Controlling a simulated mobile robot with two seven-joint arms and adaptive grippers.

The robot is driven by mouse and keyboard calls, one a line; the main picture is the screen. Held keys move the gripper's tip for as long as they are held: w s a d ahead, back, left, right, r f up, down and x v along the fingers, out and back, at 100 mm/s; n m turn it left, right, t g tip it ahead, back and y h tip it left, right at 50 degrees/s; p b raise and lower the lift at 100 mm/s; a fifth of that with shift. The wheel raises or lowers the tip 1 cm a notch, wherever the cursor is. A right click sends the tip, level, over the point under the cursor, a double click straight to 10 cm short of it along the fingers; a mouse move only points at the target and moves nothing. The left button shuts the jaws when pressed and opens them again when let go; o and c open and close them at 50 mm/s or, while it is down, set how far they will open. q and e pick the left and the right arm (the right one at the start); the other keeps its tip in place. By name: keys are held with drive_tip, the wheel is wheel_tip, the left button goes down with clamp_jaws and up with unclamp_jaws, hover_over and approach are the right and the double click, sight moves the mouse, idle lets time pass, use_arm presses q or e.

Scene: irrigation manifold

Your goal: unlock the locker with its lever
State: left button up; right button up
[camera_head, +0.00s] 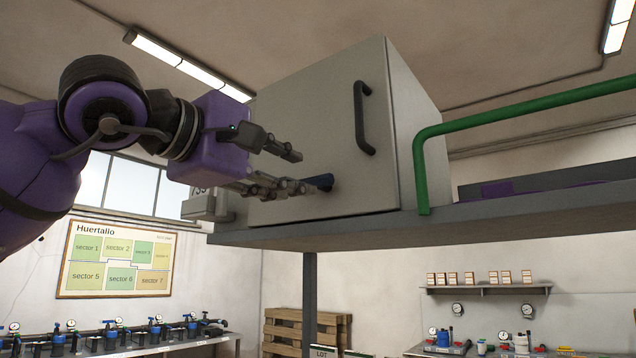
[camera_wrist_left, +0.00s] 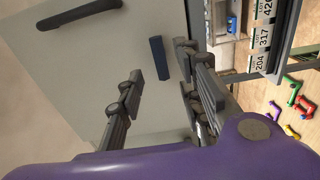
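The locker (camera_head: 300,130) is a pale grey box on a raised dark shelf, with its door closed. A dark bar handle (camera_head: 362,118) is on the door and also shows in the left wrist view (camera_wrist_left: 78,14). The short dark blue lever (camera_head: 323,181) is low on the door; in the left wrist view the lever (camera_wrist_left: 159,58) appears between my fingertips. My left gripper (camera_head: 302,172) is open in front of the door, its lower fingers close to the lever; whether they touch is unclear. In the wrist view my left gripper (camera_wrist_left: 158,68) has its fingers apart. My right gripper is not seen.
A green rail (camera_head: 421,160) rises from the shelf (camera_head: 330,231) right of the locker. A small grey box (camera_head: 200,206) is at the locker's left. A bench with valves and gauges (camera_head: 120,345) stands below left, and wooden pallets (camera_head: 300,328) stand by the wall.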

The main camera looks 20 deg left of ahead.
sight(311, 181)
use_arm(q)
drive_tip(key=p+x, duration=0.1)
drive_tip(key=x, duration=0.6)
drive_tip(key=shift+s+d, duration=0.1)
drive_tip(key=shift+f, duration=0.1)
clamp_jaws()
